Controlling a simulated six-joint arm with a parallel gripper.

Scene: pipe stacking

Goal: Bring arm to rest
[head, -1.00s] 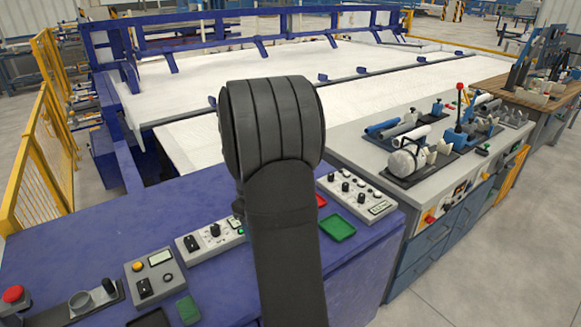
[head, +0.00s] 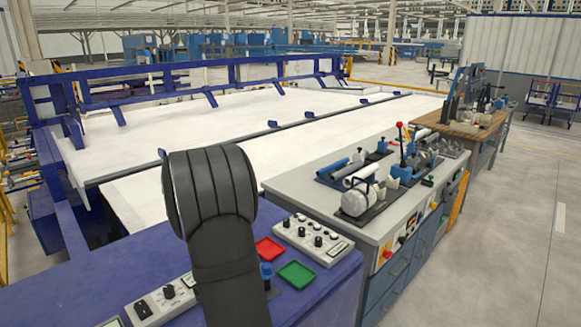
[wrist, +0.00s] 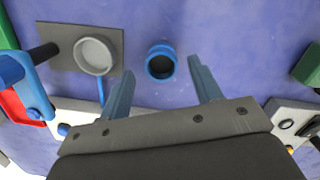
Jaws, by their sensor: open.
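In the wrist view my gripper (wrist: 162,72) is open, with its two blue-grey fingers apart and nothing held between them. A short blue pipe (wrist: 160,64) with an open round end shows on the purple-blue bench top (wrist: 225,25), framed between the fingertips; I cannot tell how far below them it is. To its left a grey round cup-like part (wrist: 95,54) sits on a grey plate. In the head view my dark arm covers the gripper. A small blue upright piece (head: 266,272) shows just right of the arm.
A red tray (head: 269,249), a green tray (head: 297,274) and a control panel (head: 312,240) lie right of my arm. A grey bench (head: 300,165) with pipes and fixtures stands farther right. A large white table (head: 230,115) with blue rails is behind.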

